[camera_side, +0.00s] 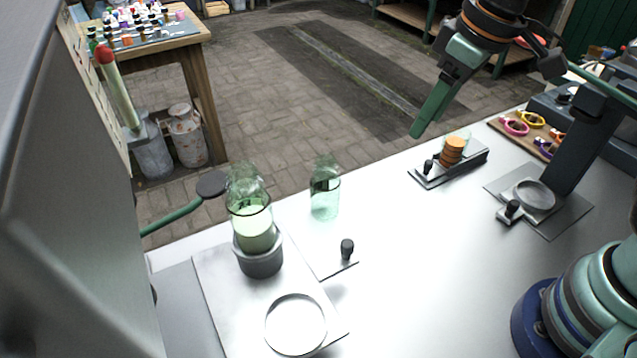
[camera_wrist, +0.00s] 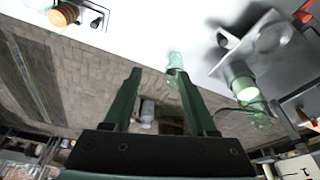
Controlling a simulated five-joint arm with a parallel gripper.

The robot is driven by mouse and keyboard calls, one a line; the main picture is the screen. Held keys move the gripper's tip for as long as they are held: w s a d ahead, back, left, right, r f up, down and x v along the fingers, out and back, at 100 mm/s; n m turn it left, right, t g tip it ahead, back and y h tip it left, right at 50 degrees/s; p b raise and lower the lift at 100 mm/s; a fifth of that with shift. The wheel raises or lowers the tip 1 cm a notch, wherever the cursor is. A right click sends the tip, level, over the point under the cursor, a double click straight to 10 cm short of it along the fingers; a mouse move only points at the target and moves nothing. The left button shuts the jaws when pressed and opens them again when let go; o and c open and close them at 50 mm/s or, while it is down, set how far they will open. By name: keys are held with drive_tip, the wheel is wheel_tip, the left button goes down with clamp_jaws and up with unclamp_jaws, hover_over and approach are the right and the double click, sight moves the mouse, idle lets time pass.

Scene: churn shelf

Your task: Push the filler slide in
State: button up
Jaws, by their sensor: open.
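The filler slide looks to be the flat metal plate (camera_side: 318,246) with a black knob (camera_side: 347,248), sticking out beside the filler base at the lower left in the side view. The knob also shows in the wrist view (camera_wrist: 222,40). A bottle holding pale green-white liquid (camera_side: 254,222) stands upright in a grey cup (camera_side: 260,260) next to it. An empty green glass bottle (camera_side: 325,190) stands near the plate's far end. My gripper (camera_side: 417,130) is open and empty, raised in the air well right of the knob. Its two fingers are apart in the wrist view (camera_wrist: 157,74).
A round ring (camera_side: 295,323) lies on the filler base. A small fixture with orange discs (camera_side: 452,150) and a knob stands below my gripper. A round-seat press (camera_side: 535,195) is at the right. The middle of the bench is clear.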

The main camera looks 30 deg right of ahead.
sight(347, 243)
drive_tip(key=s+a+f+n+g+h, duration=0.1)
drive_tip(key=a+f+n+g, duration=0.15)
drive_tip(key=a, duration=0.45)
drive_tip(key=s+a+f+n+g, duration=0.1)
drive_tip(key=s+a+f+n, duration=0.15)
drive_tip(key=a, duration=0.45)
drive_tip(key=shift+t, duration=0.25)
drive_tip(key=f, duration=0.7)
drive_tip(key=w+f, duration=0.1)
drive_tip(key=f, duration=0.3)
drive_tip(key=shift+a+f, duration=0.1)
clamp_jaws()
